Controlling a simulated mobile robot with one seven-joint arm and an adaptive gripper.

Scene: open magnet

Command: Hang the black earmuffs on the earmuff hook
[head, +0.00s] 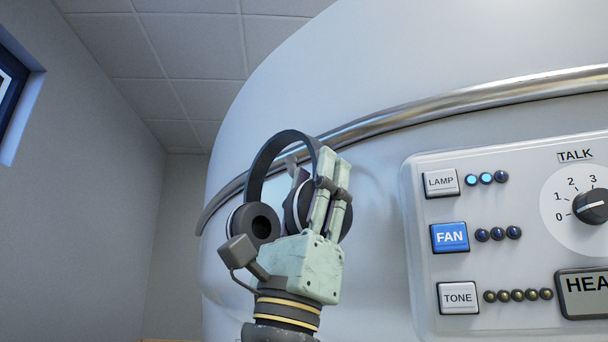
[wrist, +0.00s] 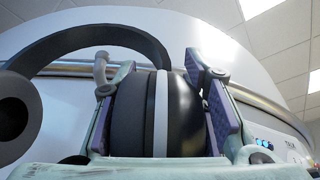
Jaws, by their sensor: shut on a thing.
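The black earmuffs (head: 256,222) are held up in front of the white rounded machine, with the headband arching above the cups. My gripper (head: 316,172) is shut on the right-hand cup. In the wrist view, the earmuffs (wrist: 178,118) show that cup between the two finger pads of my gripper (wrist: 163,85), while the other cup hangs free at the left. A grey rounded peg (wrist: 100,67), which looks like the earmuff hook, shows under the headband arch near the left finger. A grey piece also shows inside the arch in the head view (head: 291,164). I cannot tell whether the headband touches it.
A curved metal rail (head: 400,117) runs across the machine, behind the earmuffs. A control panel (head: 412,205) with LAMP, FAN and TONE buttons and a TALK dial is at the right. The space at the left, before the grey wall, is free.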

